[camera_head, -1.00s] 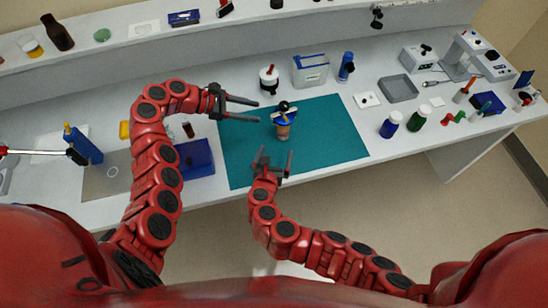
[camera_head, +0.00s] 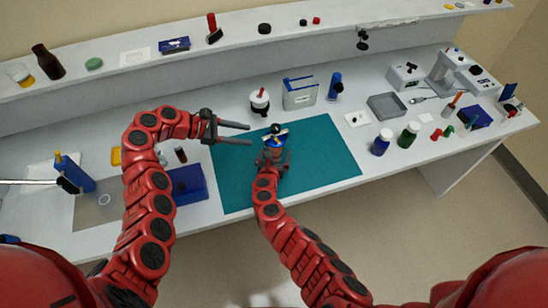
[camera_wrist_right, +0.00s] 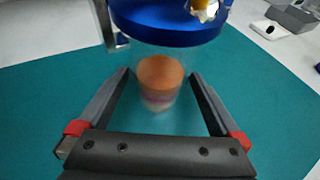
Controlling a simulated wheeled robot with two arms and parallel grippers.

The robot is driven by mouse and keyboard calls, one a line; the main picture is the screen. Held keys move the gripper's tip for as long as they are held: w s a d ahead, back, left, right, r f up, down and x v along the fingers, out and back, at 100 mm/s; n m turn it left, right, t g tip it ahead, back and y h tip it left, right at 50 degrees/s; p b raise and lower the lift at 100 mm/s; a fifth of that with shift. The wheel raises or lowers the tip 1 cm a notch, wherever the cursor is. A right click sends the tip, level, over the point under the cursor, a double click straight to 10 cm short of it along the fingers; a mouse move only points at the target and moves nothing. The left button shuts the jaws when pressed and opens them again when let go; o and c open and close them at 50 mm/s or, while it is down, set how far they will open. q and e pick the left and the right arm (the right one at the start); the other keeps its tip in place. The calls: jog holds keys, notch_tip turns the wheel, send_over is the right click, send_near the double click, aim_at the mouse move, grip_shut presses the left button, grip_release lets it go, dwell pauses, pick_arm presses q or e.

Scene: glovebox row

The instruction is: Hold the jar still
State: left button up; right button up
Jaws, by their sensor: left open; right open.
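The jar (camera_head: 273,142) stands on the teal mat (camera_head: 318,160), with a blue lid and a small yellowish and pale piece on top. In the right wrist view its blue lid (camera_wrist_right: 168,30) is at the top, above a clear body with orange-brown contents (camera_wrist_right: 160,75). My right gripper (camera_head: 274,154) is open, with one finger on each side of the jar; in the wrist view (camera_wrist_right: 160,80) a gap shows beside each finger. My left gripper (camera_head: 250,133) is open and empty, left of the jar, its fingers pointing right toward it.
A white pot with a red-tipped top (camera_head: 259,103), a grey-white box (camera_head: 300,94) and a blue bottle (camera_head: 335,88) stand behind the mat. Blue (camera_head: 381,144) and green (camera_head: 408,136) capped bottles stand right. The mat's right side is clear.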

jog(key=shift+w+f, duration=0.4)
jog(key=shift+w, duration=0.05)
grip_shut()
dwell(0.5)
dwell(0.7)
